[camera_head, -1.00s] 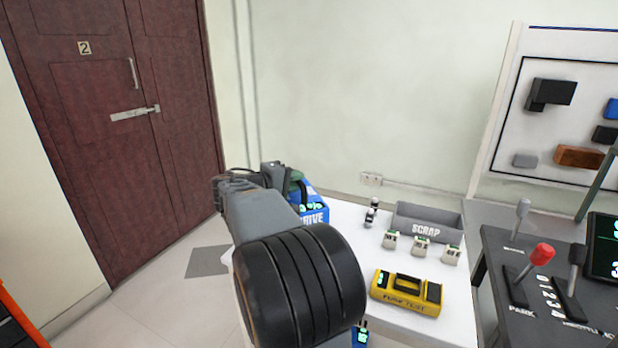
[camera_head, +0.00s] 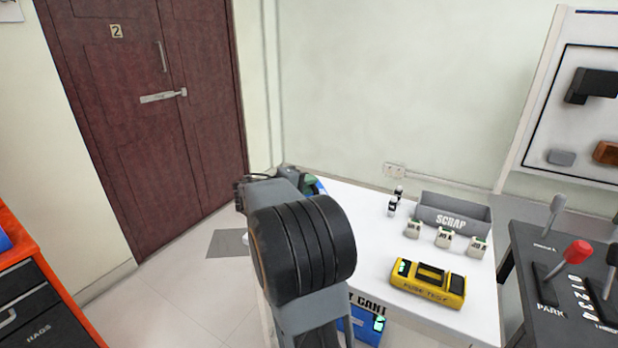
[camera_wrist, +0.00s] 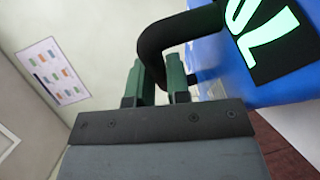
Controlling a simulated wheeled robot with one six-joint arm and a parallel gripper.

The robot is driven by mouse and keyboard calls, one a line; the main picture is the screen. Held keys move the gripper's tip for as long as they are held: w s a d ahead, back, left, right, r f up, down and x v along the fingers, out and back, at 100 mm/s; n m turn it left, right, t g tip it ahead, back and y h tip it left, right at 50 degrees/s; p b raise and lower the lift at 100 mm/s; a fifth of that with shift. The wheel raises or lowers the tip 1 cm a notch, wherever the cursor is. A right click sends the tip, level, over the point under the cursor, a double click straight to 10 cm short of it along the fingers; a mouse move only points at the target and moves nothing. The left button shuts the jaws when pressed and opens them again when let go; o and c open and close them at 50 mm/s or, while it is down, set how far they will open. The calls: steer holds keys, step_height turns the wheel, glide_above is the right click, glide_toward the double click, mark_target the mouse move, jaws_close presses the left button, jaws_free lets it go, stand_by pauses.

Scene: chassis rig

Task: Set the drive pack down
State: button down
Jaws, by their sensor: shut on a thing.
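The drive pack (camera_wrist: 220,72) is a blue box with a black handle and a bright green readout on a black panel. In the wrist view my gripper (camera_wrist: 157,80) has its green fingers on either side of the black handle, and the pack hangs at the right. In the head view my arm hides most of the pack; only a bit of blue (camera_head: 318,187) shows past it, near the white table's (camera_head: 372,222) far left corner. I cannot tell whether the pack touches the table.
On the table are a yellow fuse tester (camera_head: 428,284), several small white fuses (camera_head: 444,238), and a grey scrap bin (camera_head: 452,214). Another blue pack (camera_head: 362,328) sits below the front edge by the cart lettering. A lever console (camera_head: 565,275) stands right, an orange cabinet (camera_head: 40,262) left.

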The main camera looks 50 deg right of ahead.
stand_by(0.4)
steer(key=c, duration=1.1)
jaws_free()
steer(key=shift+f, duration=0.1)
steer(key=p+v, duration=0.1)
steer(key=v, duration=1.1)
steer(key=s+a+f+t+y, duration=0.1)
steer(key=s+a+f+y, duration=0.3)
steer(key=a, duration=0.3)
steer(key=s+a+f+n+t+y, duration=0.1)
steer(key=s+a+f+t+y, duration=0.1)
steer(key=s+a+f+y, duration=0.2)
steer(key=s+a+f+n+t+y, duration=0.1)
steer(key=s+a+f+y, duration=0.4)
steer(key=a, duration=0.5)
steer(key=shift+a+f+t+y, duration=0.2)
steer(key=shift+f+t+y, duration=0.35)
steer(key=shift+y, duration=0.65)
